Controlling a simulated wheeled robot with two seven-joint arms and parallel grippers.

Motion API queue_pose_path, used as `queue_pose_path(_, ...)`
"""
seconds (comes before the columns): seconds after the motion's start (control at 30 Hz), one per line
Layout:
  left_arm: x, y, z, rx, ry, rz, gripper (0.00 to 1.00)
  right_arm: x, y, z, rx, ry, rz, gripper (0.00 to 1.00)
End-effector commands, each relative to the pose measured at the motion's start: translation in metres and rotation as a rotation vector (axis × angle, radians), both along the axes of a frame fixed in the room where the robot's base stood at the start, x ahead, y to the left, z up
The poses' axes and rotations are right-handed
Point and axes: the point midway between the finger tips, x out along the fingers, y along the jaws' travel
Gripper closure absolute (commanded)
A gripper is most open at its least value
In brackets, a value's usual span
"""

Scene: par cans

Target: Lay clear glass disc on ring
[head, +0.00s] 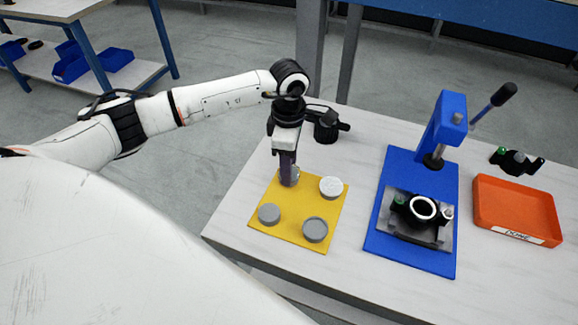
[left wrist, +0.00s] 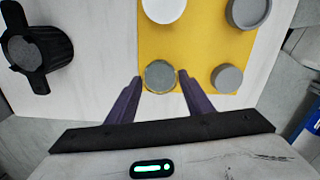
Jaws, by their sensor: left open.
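The clear glass disc (left wrist: 160,76) looks greenish-grey on the yellow mat in the left wrist view. In the head view its edge (head: 294,174) shows partly behind my left gripper (head: 288,178). My left gripper, also in the left wrist view (left wrist: 159,78), points down with its fingers open on both sides of the disc. Whether they touch it I cannot tell. A white ring (head: 423,199) shows on top of a black can in the grey fixture of the blue press. My right gripper is not in view.
The yellow mat (head: 285,235) also bears a white disc (head: 331,187) and two grey round pieces (head: 269,214). A black can (head: 327,128) stands behind it.

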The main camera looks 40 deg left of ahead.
Motion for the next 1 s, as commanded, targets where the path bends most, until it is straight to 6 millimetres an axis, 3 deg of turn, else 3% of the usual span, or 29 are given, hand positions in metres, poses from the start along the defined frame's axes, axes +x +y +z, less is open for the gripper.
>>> queue_pose_path(0.03, 0.0, 0.0, 0.0, 0.0, 0.0, 0.0, 0.55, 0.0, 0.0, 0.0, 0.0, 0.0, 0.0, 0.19)
queue_pose_path(0.1, 0.0, 0.0, 0.0, 0.0, 0.0, 0.0, 0.67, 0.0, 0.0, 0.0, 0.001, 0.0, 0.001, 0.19)
queue_pose_path(0.57, 0.0, 0.0, 0.001, 0.0, 0.0, 0.0, 0.67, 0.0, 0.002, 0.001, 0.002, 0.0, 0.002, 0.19)
queue_pose_path(1.0, 0.0, 0.0, 0.022, 0.0, -0.001, 0.0, 0.67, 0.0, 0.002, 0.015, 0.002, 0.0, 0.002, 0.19)
